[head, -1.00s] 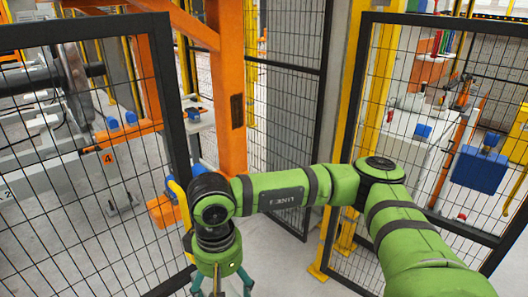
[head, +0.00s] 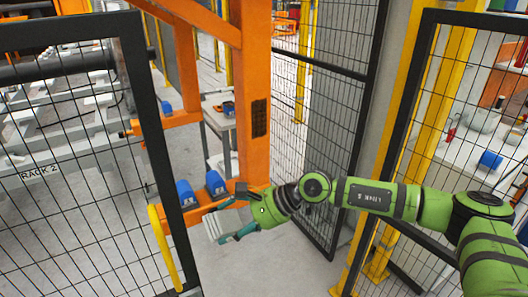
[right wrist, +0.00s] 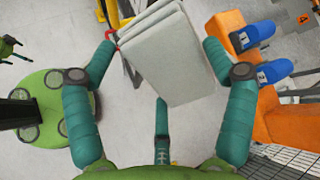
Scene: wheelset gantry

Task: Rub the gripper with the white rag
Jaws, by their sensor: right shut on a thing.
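The white rag (head: 212,227) is a folded white block of cloth in the fingers of my right gripper (head: 222,224). In the right wrist view the rag (right wrist: 165,55) lies between the teal fingers, its layered edge to the left. The right gripper is shut on it. It is held up beside the lower end of the orange gantry, close to two blue pads (head: 186,193) on an orange arm. These pads also show in the right wrist view (right wrist: 274,71), right of the fingers. A small teal and dark part at that view's left edge may be my left gripper (right wrist: 14,48); its state is unclear.
A black mesh fence panel (head: 75,170) with a yellow handle (head: 165,248) stands left of the gripper. Another mesh panel (head: 475,110) and yellow posts (head: 380,240) stand right. The orange gantry post (head: 255,110) rises behind. Grey floor lies open between the panels.

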